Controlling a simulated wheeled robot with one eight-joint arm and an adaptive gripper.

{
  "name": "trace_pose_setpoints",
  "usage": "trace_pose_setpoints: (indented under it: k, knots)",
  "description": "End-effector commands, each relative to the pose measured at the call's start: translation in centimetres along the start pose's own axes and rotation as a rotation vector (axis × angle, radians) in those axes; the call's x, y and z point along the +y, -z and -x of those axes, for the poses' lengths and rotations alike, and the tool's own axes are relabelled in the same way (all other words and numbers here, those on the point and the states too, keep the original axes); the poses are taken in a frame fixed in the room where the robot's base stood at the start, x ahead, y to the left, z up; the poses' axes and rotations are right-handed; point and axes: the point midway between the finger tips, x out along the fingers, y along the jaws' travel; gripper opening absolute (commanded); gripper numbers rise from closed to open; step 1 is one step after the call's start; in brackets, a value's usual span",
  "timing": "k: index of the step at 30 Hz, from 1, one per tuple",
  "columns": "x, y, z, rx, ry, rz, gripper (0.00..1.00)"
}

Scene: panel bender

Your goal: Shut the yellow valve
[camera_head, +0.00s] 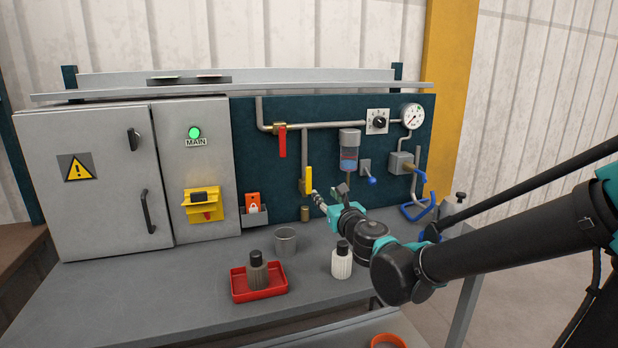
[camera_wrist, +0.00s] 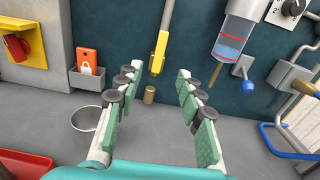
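The yellow valve (camera_head: 309,179) has a lever that points up and down, in line with its vertical pipe on the dark teal panel. In the wrist view the yellow lever (camera_wrist: 160,48) stands ahead of and above my fingertips, near the middle between them. My gripper (camera_wrist: 157,80) is open, with its two green-padded fingers apart and nothing between them. In the head view my gripper (camera_head: 319,199) is just below and right of the yellow lever, in front of the panel. I cannot tell the exact gap to the lever.
A red-handled valve (camera_head: 282,141) is up and left. A clear filter bowl (camera_head: 349,152) and a blue-knobbed lever (camera_head: 368,177) are to the right. A grey cup (camera_head: 285,240), a red tray (camera_head: 237,284) with a dark bottle, and a white bottle (camera_head: 341,262) stand on the bench.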

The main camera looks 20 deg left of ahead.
Motion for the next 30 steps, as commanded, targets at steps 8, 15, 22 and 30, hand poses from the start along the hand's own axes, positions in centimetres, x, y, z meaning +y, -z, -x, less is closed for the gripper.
trace_pose_setpoints:
  k: [8,15,22,30]
  knots:
    - [-0.2,0.0,-4.0,0.000,0.004,-0.005,0.38]
    - [-0.3,0.1,-8.3,0.000,0.006,-0.007,0.38]
    - [-0.3,0.0,-12.6,0.000,0.006,-0.007,0.38]
    - [-0.3,0.0,-16.1,0.000,0.005,-0.008,0.38]
